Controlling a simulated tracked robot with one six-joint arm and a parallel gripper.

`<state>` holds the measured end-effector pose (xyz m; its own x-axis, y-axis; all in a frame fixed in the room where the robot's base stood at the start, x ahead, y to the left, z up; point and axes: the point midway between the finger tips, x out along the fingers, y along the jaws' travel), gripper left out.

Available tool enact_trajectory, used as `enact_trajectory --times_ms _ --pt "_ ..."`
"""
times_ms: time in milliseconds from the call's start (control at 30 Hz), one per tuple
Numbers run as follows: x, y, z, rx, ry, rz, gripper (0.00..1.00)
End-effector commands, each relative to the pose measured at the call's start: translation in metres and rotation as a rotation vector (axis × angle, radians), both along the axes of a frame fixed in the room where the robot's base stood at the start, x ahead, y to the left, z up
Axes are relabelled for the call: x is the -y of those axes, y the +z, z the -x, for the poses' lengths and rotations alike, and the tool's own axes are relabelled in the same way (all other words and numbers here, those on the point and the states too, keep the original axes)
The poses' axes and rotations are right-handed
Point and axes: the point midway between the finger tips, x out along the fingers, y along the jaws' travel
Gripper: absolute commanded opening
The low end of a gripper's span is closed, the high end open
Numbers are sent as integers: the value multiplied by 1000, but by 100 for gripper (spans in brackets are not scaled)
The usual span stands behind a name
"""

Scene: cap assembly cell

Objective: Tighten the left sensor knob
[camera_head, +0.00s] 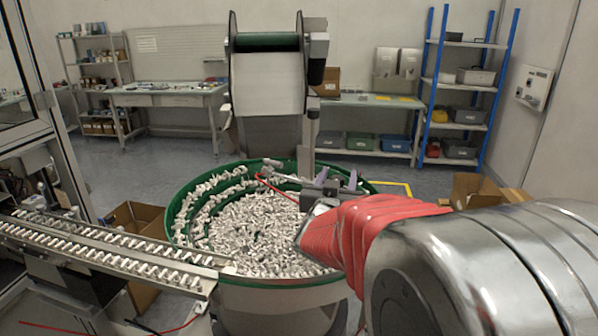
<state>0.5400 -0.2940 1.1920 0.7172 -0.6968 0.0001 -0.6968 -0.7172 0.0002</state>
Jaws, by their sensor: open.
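My gripper (337,179) is open and reaches over the far right part of the green-rimmed feeder bowl (184,208). Its two fingers stand apart, and nothing shows between them. A small metal fitting (271,163) sits at the bowl's far rim, left of my gripper, with a thin red cable near it. I cannot tell whether this fitting carries the left sensor knob. The knob itself is too small or hidden to make out. My red-sleeved wrist and arm cover the bowl's right side.
White caps (255,225) fill the bowl. A hopper with a belt (268,85) stands behind it on a post close to my gripper. A linear track (110,252) with caps in rows runs off to the left. Cardboard boxes (478,190) stand at the right.

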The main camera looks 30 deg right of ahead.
Motion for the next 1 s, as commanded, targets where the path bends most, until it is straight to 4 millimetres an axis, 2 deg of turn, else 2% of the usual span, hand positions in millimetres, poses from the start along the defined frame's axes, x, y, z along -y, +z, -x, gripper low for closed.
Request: enact_trajectory --times_ms 233,600,1000 --pt "16 0 -17 -1 0 0 48" --pt "19 0 -20 0 1 0 48" --pt "19 0 -20 0 1 0 20"
